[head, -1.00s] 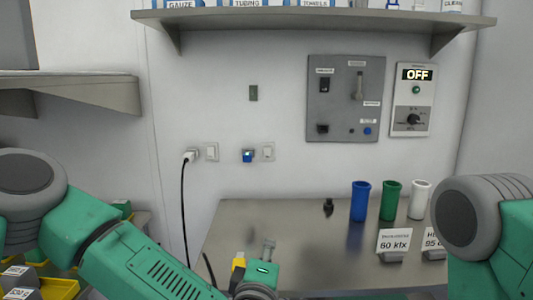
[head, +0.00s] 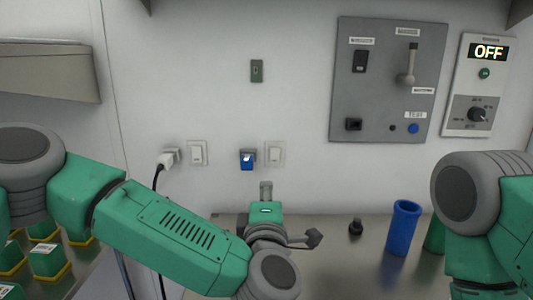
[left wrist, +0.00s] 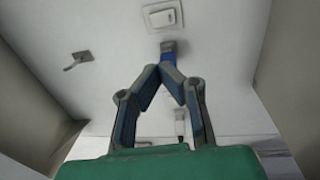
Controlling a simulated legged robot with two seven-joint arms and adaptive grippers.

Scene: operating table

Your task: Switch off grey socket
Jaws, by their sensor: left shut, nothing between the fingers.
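Two wall sockets, each with a white switch on its right, are on the wall in the head view. A white plug (head: 168,160) is in the left socket, next to its switch (head: 197,153). A blue plug (head: 247,159) is in the right one, next to its switch (head: 275,153). I cannot tell for sure which socket is grey. My left gripper (head: 266,187) is shut and empty, just below the blue plug and right switch in the picture. In the left wrist view its fingertips (left wrist: 172,69) meet near the blue plug (left wrist: 168,47), with a white switch (left wrist: 162,16) beyond. Contact is unclear. My right gripper is out of view.
A grey control panel (head: 388,80) and a dial box reading OFF (head: 478,85) are on the wall at right. A blue cup (head: 402,228) and a small black object (head: 356,227) stand on the metal table (head: 335,260). A black cable hangs from the white plug.

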